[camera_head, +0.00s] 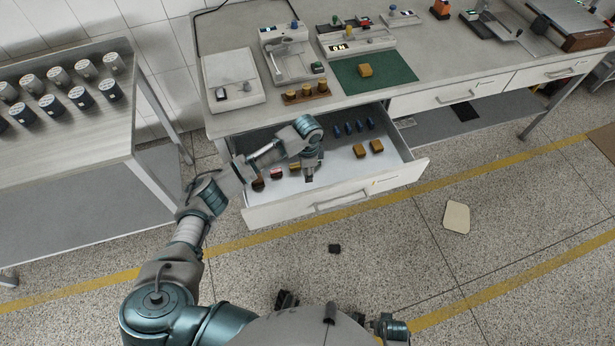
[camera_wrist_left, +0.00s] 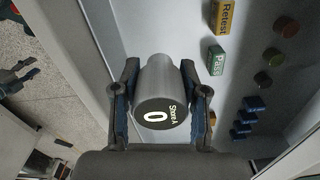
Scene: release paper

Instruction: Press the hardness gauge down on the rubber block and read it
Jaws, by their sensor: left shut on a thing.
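My left gripper (camera_head: 311,170) is over the open drawer in the head view. In the left wrist view its two fingers (camera_wrist_left: 160,100) are shut on the hardness gauge (camera_wrist_left: 162,112), a grey cylinder whose dark round face reads "Shore A" and 0. In the head view the gauge is small and partly hidden by the gripper. A tan-brown block (camera_head: 365,70), which looks like the rubber block, lies on a green mat (camera_head: 398,74) on the bench, apart from the gripper. A claw, apparently my right gripper (camera_wrist_left: 20,82), shows at the wrist view's left edge; its opening is unclear.
The open drawer (camera_head: 330,199) holds two tan blocks (camera_head: 368,148), several blue pieces (camera_head: 347,128) and dark round pieces (camera_head: 258,184). A wooden holder (camera_head: 306,93) and bench devices (camera_head: 290,52) stand behind it. A side table (camera_head: 60,150) carries several metal cylinders (camera_head: 80,97).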

